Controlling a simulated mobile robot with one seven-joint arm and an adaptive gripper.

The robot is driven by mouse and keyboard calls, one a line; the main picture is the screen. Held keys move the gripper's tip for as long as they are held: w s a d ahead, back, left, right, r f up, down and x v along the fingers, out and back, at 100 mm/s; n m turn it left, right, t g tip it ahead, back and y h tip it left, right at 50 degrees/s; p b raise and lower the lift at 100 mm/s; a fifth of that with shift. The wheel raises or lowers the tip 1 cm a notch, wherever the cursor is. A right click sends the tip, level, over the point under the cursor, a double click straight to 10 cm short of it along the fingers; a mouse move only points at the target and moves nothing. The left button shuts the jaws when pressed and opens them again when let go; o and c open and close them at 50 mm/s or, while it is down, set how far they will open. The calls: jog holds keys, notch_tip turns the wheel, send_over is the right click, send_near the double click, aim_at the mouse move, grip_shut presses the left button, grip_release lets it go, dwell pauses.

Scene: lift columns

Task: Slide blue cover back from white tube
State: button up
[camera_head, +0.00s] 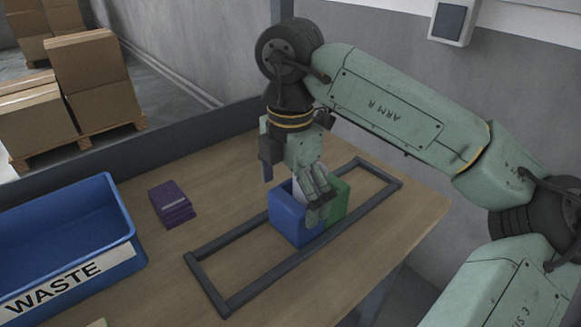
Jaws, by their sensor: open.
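The blue cover (293,218) is a box-like block on the wooden table, inside a dark rectangular frame (279,279). A green block (338,205) stands directly against its right side. A small pale piece, perhaps the white tube (298,191), shows between the blue cover and my gripper; most of it is hidden. My gripper (292,186) points down at the blue and green blocks, with its fingers spread apart.
A blue bin (124,262) labelled WASTE stands at the left of the table. A stack of purple items (171,204) lies between bin and frame. A dark raised edge (160,156) runs along the back. The table right of the frame is clear.

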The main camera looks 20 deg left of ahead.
jog(key=shift+f, duration=1.7)
jog(key=shift+c, duration=0.3)
jog(key=c, duration=1.3)
jog(key=shift+s, duration=0.1)
